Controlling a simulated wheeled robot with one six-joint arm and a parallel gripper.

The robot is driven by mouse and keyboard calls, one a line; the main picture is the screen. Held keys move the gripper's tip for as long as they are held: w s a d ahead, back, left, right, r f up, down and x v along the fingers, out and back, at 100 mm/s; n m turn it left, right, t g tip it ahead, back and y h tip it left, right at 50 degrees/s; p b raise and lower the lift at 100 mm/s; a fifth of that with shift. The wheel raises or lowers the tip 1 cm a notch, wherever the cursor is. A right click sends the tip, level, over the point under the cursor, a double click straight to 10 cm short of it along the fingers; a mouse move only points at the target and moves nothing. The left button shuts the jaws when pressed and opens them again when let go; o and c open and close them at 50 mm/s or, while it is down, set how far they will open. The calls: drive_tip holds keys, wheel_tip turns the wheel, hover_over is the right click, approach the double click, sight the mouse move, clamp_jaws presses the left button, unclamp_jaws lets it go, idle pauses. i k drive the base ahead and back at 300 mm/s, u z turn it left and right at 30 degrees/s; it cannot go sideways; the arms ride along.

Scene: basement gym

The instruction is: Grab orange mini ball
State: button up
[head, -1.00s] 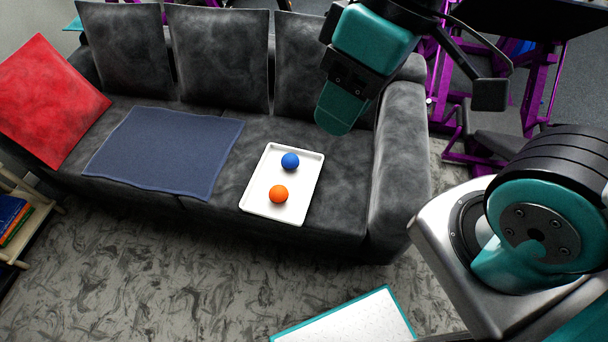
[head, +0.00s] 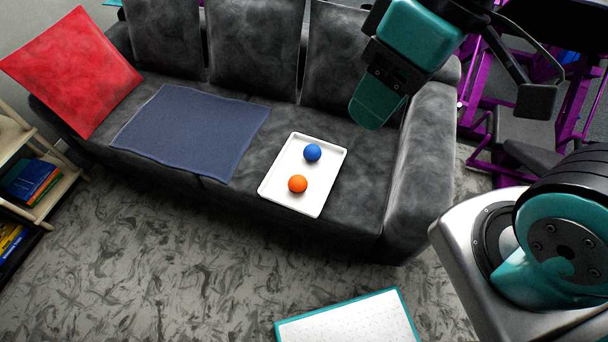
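The orange mini ball (head: 298,184) rests on a white rectangular tray (head: 283,199) on the sofa seat. A blue ball (head: 312,152) lies just behind it on the same tray, a small gap apart. My gripper (head: 376,100) hangs from the top of the head view, above and to the right of the tray in the picture, clear of both balls. Its teal tip is seen side-on, so I cannot tell how far apart its fingers are. No object shows in it.
The dark grey sofa (head: 240,195) has a right armrest (head: 420,160) beside the tray. A blue cloth (head: 190,132) lies left of the tray and a red cushion (head: 75,72) leans further left. A bookshelf (head: 35,190) stands at the left edge.

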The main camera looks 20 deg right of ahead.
sight(298, 184)
drive_tip(key=z, duration=3.45)
drive_tip(key=k, duration=0.95)
drive_tip(key=u, duration=2.1)
drive_tip(key=i, duration=0.5)
drive_tip(key=u, duration=0.1)
